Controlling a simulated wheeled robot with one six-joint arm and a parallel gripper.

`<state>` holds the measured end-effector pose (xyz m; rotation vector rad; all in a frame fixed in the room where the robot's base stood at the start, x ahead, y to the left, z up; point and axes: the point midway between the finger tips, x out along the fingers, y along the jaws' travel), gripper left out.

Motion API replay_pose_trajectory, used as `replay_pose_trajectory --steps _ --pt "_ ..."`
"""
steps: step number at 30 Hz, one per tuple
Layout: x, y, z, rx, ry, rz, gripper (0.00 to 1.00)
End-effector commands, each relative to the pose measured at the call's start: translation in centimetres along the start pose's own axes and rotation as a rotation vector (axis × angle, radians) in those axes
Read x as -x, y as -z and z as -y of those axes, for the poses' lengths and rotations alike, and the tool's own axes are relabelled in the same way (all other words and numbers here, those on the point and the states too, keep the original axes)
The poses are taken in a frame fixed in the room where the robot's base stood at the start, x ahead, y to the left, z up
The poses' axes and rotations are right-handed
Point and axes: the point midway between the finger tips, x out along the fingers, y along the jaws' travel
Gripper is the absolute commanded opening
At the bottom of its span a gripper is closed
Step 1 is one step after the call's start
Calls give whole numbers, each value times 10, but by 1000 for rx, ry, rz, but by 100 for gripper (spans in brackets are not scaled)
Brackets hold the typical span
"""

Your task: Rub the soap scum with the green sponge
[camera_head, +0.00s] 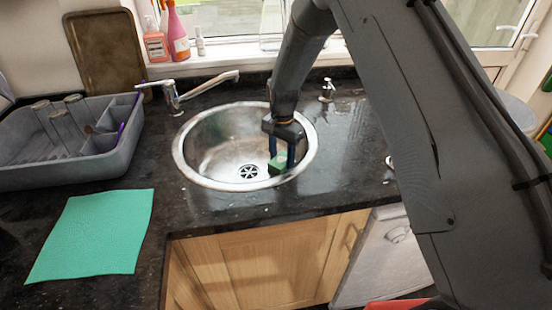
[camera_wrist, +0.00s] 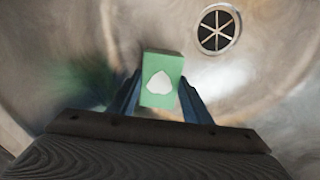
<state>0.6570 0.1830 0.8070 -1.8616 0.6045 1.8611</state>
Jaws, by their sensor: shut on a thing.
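The green sponge (camera_head: 278,166) is between the two fingers of my gripper (camera_head: 281,158), which is shut on it. It is inside the round steel sink (camera_head: 178,158), low down on the right side of the bowl and right of the drain. In the wrist view the sponge (camera_wrist: 168,62) is a green block between the fingertips (camera_wrist: 160,92). A white patch (camera_wrist: 159,83) shows on its face; I cannot tell whether this is soap scum or a mark. I cannot make out separate soap scum on the steel. Whether the sponge touches the bowl is unclear.
A tap (camera_head: 172,96) stands behind the sink at left. A grey dish rack (camera_head: 60,172) with glasses and a teal cloth (camera_head: 95,235) lie left of it. Bottles (camera_head: 177,35) stand on the windowsill. The drain (camera_wrist: 218,28) is clear.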

Motion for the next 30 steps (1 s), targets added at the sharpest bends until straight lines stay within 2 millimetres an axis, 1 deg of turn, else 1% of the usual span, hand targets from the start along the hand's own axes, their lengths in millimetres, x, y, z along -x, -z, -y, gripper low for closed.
replay_pose_trajectory --steps 6,17,20,26,27,30 --pt "-1 12 -11 -1 0 0 27" --pt "-1 18 -18 -6 -3 0 27" --pt "3 18 -18 -6 -4 0 27" --pt "23 19 -18 -6 -3 -2 27" --pt "27 19 -18 -5 -2 -2 24" --pt "36 17 -16 -2 -2 -2 24"
